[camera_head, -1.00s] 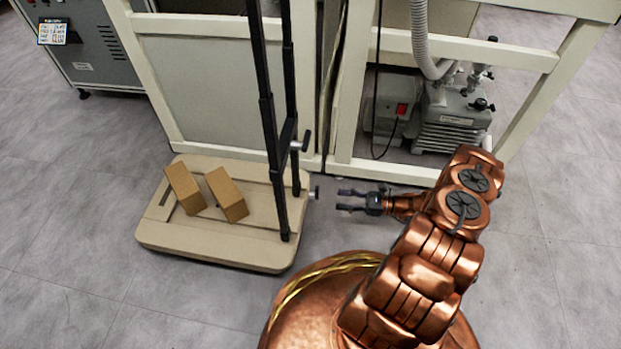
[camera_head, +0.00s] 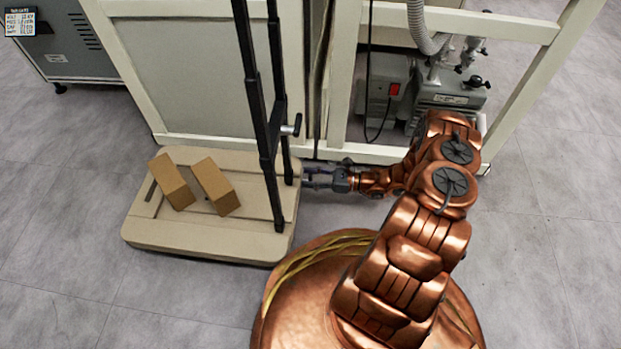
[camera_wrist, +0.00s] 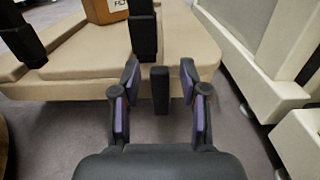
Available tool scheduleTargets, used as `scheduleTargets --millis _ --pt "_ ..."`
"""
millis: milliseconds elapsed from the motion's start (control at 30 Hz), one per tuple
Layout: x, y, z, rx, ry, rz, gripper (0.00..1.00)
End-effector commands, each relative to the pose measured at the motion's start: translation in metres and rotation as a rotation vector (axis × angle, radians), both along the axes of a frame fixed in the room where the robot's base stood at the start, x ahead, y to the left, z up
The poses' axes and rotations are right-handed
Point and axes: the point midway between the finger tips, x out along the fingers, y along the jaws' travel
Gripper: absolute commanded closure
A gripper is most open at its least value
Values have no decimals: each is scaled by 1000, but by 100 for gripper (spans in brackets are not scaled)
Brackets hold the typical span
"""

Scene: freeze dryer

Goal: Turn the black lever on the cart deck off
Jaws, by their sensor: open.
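The beige cart deck (camera_head: 205,240) lies low at the left in the head view. In the wrist view, a short black lever (camera_wrist: 160,88) stands at the near edge of the deck (camera_wrist: 85,85). My gripper (camera_wrist: 160,76) is open, with one finger on each side of the lever and a gap visible on both sides. In the head view my gripper (camera_head: 312,176) reaches in from the right at the deck's right edge, and its fingers hide most of the lever there. Whether the lever is on or off cannot be told.
Two cardboard boxes (camera_head: 172,182) (camera_head: 216,186) lie on the deck. A black upright frame (camera_head: 268,130) with a side knob (camera_head: 292,126) rises close to my gripper. A cream cabinet frame (camera_head: 385,154) stands just behind. Floor is clear in front.

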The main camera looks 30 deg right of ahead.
Motion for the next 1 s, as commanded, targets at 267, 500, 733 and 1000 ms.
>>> scheduleTargets --millis 267,500,733,1000 --pt "1 1 0 -1 -1 1 56" --pt "1 1 0 -1 -1 1 81" --pt "1 1 0 0 0 1 100" --pt "1 1 1 -2 -2 1 100"
